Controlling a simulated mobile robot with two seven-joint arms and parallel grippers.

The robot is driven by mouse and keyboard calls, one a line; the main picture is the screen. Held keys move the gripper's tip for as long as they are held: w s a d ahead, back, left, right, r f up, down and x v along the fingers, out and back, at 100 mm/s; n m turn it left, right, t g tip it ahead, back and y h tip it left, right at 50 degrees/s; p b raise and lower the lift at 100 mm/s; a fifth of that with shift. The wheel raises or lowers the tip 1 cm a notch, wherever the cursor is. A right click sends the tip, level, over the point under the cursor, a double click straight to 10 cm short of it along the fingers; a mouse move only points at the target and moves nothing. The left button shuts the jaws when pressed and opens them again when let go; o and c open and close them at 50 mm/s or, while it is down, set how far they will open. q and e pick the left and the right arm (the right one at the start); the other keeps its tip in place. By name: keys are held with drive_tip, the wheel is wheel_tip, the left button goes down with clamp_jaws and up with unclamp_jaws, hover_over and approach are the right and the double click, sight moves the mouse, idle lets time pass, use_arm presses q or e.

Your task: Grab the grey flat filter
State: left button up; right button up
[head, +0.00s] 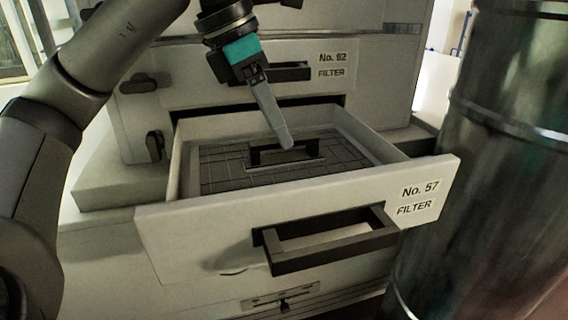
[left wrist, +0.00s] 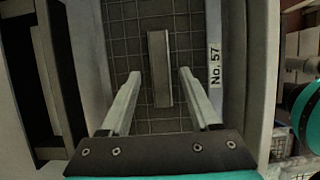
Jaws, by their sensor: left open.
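The grey flat filter (head: 225,173) lies in the open drawer labelled No. 57 FILTER (head: 300,205). It has a gridded face and a dark raised handle (head: 287,153) on top. My left gripper (head: 286,143) is over the filter, with its fingertips close to the handle in the head view. In the left wrist view the open fingers (left wrist: 158,80) are on either side of the filter handle (left wrist: 159,68), with gaps to it, and nothing is held. I cannot tell how far above the filter the tips are.
The drawer's front has a large dark pull handle (head: 325,239). A closed drawer labelled No. 92 FILTER (head: 333,65) is above and behind. A large dark metal cylinder (head: 500,150) stands close on the right. The drawer walls surround the filter.

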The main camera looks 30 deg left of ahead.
sight(284, 156)
use_arm(q)
drive_tip(key=shift+x, duration=1.05)
clamp_jaws()
idle(0.6)
